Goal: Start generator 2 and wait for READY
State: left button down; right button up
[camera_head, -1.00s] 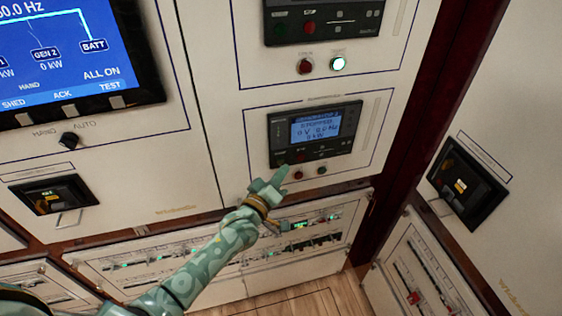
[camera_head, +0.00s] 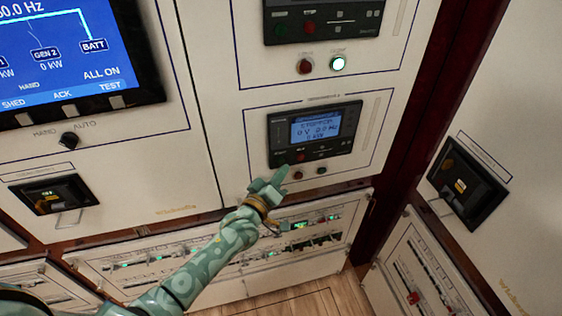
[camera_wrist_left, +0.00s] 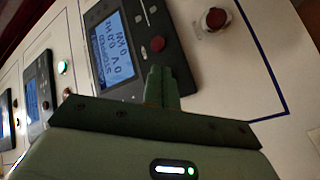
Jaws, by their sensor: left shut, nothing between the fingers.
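The generator controller (camera_head: 275,131) is a dark panel with a lit blue screen (camera_head: 315,128) reading STOPPED, 0 V, 0.0 Hz, 0 kW. It also shows in the left wrist view (camera_wrist_left: 120,88), with a red button (camera_wrist_left: 157,43) on its face. My left gripper (camera_head: 281,174) is shut and empty, its fingertips at the controller's lower left edge. In the left wrist view the closed fingertips (camera_wrist_left: 159,72) lie just beside the red button; I cannot tell whether they touch the panel. A green button near the fingers is not visible in the wrist view. My right gripper is out of view.
Small round buttons (camera_head: 298,175) sit below the controller. A large blue display (camera_head: 65,55) is at left. Breaker rows (camera_head: 135,262) run below. A cabinet (camera_head: 500,110) stands at right.

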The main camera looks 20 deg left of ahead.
pick_arm(q)
jog(key=shift+w+a, duration=0.1)
jog(key=shift+w, duration=0.05)
jog(key=shift+w+a, duration=0.15)
jog(key=shift+w, duration=0.1)
jog(key=shift+w+a, duration=0.25)
jog(key=shift+w, duration=0.05)
dwell(0.8)
jog(key=shift+s+d, duration=0.1)
jog(key=shift+s+d+p, duration=0.35)
jog(key=shift+s, duration=0.25)
jog(key=s+d+p, duration=0.1)
jog(key=s, duration=0.1)
jog(key=s+d+p, duration=0.1)
jog(key=s, duration=0.1)
jog(key=shift+d, duration=0.4)
